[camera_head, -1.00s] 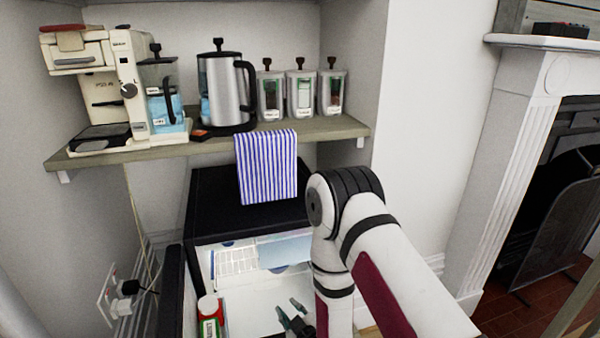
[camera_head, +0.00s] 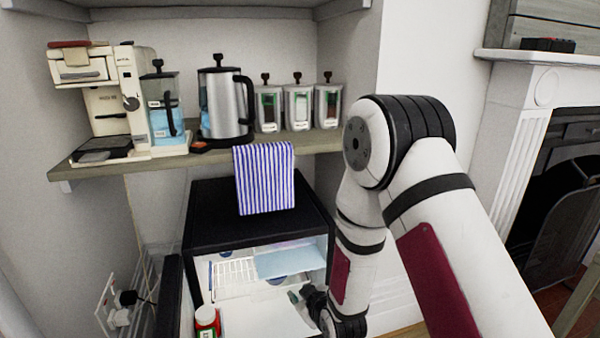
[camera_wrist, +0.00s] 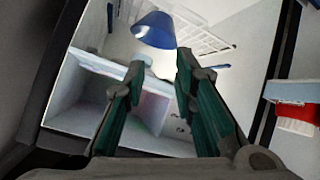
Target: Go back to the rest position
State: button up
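My gripper (camera_head: 303,295) is at the open front of the black mini fridge (camera_head: 225,232), near its right side, partly hidden by my arm. In the wrist view, my gripper (camera_wrist: 160,72) has its two fingers spread with nothing held between them. The wrist view looks into the white fridge interior, with a wire rack (camera_wrist: 205,35) and a blue round object (camera_wrist: 154,29) beyond the fingertips.
A red-capped jar (camera_head: 206,319) stands at the lower left of the fridge. The open fridge door (camera_head: 170,295) is at left. Above, a wooden shelf (camera_head: 130,168) holds a coffee machine (camera_head: 110,95), kettle (camera_head: 226,105) and canisters (camera_head: 298,108). A striped towel (camera_head: 264,178) hangs over the fridge.

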jog(key=s+d+r+m+g+h, duration=0.1)
jog(key=s+d+r+m+g, duration=0.1)
jog(key=s+d+r, duration=0.35)
jog(key=s+d+r+m+g+h, duration=0.1)
jog(key=s+d+r, duration=0.2)
jog(key=r, duration=0.5)
jog(key=s+d+r+m+g+h, duration=0.1)
jog(key=s+d+r+m+g, duration=0.1)
jog(key=s+d+r, duration=0.4)
jog(key=s+d+r+m+g, duration=0.1)
jog(key=s+r+m+g, duration=0.15)
jog(key=s, duration=0.65)
jog(key=s+d+r+m+g+h, duration=0.15)
jog(key=s+r, duration=0.25)
jog(key=s, duration=0.5)
jog(key=s+d+r+m+g, duration=0.1)
jog(key=s+r, duration=0.2)
jog(key=s, duration=0.7)
notch_tip(320, 180, up, 36)
jog(key=n+t+p, duration=0.1)
jog(key=t+p, duration=0.3)
jog(key=p, duration=3)
jog(key=shift+w+d+p, duration=0.2)
jog(key=shift+d+p, duration=0.1)
jog(key=shift+d, duration=0.05)
